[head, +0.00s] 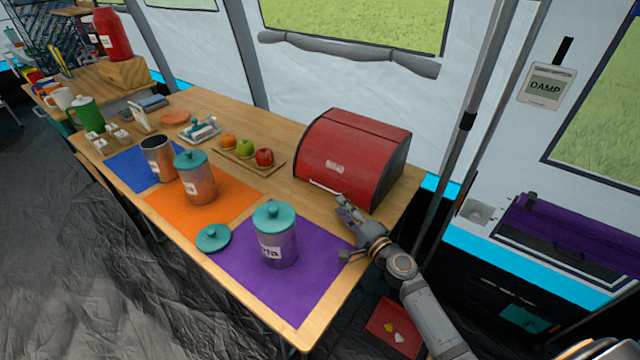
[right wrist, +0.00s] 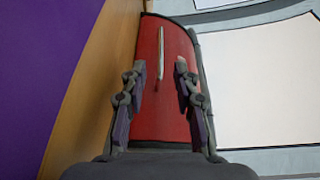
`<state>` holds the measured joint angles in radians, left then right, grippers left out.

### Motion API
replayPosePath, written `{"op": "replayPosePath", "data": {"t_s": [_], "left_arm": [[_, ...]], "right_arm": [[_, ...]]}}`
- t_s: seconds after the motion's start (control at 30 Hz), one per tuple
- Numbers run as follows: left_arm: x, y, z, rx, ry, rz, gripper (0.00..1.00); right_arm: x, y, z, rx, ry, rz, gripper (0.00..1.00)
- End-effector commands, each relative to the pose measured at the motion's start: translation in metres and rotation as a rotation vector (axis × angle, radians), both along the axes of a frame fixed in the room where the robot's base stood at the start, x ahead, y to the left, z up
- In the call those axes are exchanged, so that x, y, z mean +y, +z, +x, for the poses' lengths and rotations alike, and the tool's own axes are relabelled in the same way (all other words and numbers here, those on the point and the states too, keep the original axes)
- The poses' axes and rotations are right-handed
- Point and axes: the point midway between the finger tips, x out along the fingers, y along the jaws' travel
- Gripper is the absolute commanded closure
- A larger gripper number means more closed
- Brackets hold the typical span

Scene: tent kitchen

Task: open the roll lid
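The red bread box (head: 352,157) with the roll lid stands at the right end of the wooden table. Its lid (head: 330,155) is down over the front, and a light bar handle (head: 325,188) runs along its lower edge. My right gripper (head: 347,212) is beside the box's front, close to the handle. In the right wrist view, the open right gripper (right wrist: 160,68) points at the red lid (right wrist: 150,105), and the handle (right wrist: 161,57) appears between its fingertips. I cannot tell whether the fingers touch it. My left gripper is not in view.
A canister (head: 275,235) stands on a purple mat (head: 310,290) left of my right arm. An orange mat (head: 160,210) holds another canister (head: 196,178). A fruit board (head: 272,168) lies left of the box. A tent pole (head: 468,120) rises to its right.

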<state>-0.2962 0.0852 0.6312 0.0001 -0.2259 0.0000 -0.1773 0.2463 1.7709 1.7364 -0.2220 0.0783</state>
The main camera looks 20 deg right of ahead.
Motion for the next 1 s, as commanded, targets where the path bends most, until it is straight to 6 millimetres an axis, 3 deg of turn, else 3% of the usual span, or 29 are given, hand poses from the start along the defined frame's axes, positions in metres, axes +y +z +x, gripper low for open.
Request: {"op": "replayPosePath", "data": {"t_s": [0.23, 0.53, 0.93, 1.0], "left_arm": [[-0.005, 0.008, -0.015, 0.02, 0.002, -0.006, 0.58], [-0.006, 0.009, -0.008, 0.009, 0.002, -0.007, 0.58], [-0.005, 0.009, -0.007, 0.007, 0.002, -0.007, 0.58], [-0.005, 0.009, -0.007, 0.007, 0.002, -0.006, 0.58]], "right_arm": [[0.01, 0.003, 0.036, -0.003, -0.001, 0.005, 0.7], [0.025, 0.001, 0.09, -0.002, 0.0, 0.001, 0.7], [0.028, 0.0, 0.101, 0.0, 0.0, 0.0, 0.7], [0.028, 0.0, 0.101, 0.0, 0.0, 0.0, 0.78]]}}
